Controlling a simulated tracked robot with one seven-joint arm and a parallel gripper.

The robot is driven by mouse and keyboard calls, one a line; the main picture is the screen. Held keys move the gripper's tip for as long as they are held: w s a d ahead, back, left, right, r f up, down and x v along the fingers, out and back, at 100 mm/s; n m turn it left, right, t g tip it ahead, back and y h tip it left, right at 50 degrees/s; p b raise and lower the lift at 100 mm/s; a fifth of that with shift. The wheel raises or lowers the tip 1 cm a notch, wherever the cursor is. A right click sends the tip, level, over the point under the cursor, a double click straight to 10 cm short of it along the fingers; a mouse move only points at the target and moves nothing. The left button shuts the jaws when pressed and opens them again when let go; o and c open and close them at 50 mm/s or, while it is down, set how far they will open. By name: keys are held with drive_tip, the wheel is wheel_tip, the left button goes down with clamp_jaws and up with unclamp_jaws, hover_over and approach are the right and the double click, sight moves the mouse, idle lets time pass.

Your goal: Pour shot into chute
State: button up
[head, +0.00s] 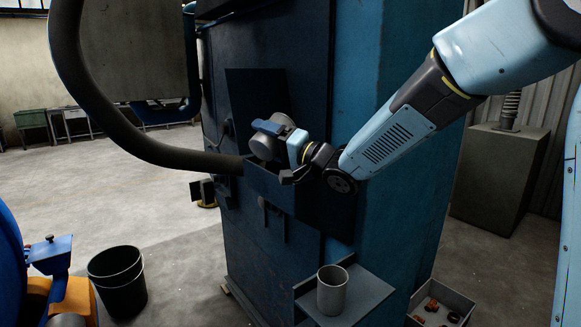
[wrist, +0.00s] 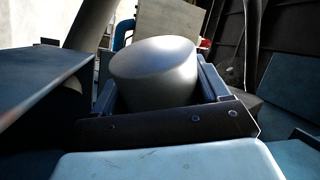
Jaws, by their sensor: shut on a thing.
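My gripper (head: 270,128) is shut on a grey metal cup (head: 264,147) and holds it tipped over the open dark blue chute (head: 269,181) on the front of the blue machine. In the wrist view the cup (wrist: 155,72) sits between the two blue fingers, with a smooth closed end face showing. The cup's mouth is hidden in both views, and I see no shot. The inside of the chute is mostly hidden by its front wall and my wrist.
A second grey cup (head: 332,291) stands upright on a small shelf (head: 365,295) at the machine's lower right. A tray (head: 457,299) with reddish pieces lies on the floor. A thick hose (head: 125,135) curves in from the left. A black bucket (head: 117,280) stands lower left.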

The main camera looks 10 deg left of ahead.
drive_tip(key=shift+r+m+t, duration=0.4)
drive_tip(key=shift+r+m, duration=0.15)
drive_tip(key=shift+m, duration=0.65)
drive_tip(key=shift+w+d+f+m, duration=0.15)
drive_tip(key=shift+w+m, duration=0.2)
drive_tip(key=shift+m, duration=0.1)
drive_tip(key=shift+w+d+f+m, duration=0.15)
drive_tip(key=shift+w+m, duration=0.15)
drive_tip(key=shift+m, duration=0.15)
drive_tip(key=shift+w+d+f+m+t+h+p, duration=0.15)
drive_tip(key=shift+w+f+m+t, duration=0.1)
drive_tip(key=shift+m, duration=0.5)
drive_tip(key=shift+w+f+m+t+h+p, duration=0.15)
drive_tip(key=shift+m+t, duration=0.15)
drive_tip(key=shift+m, duration=0.5)
drive_tip(key=shift+w+d+f+m+t+p, duration=0.15)
drive_tip(key=shift+m+t, duration=0.1)
drive_tip(key=shift+m, duration=0.5)
drive_tip(key=shift+w+d+r+m+t+p, duration=0.15)
drive_tip(key=shift+r+m+p, duration=0.1)
drive_tip(key=shift+m, duration=0.2)
drive_tip(key=shift+w+a+r+m+t+p, duration=0.1)
drive_tip(key=shift+w+m+t+p, duration=0.1)
drive_tip(key=shift+m, duration=0.25)
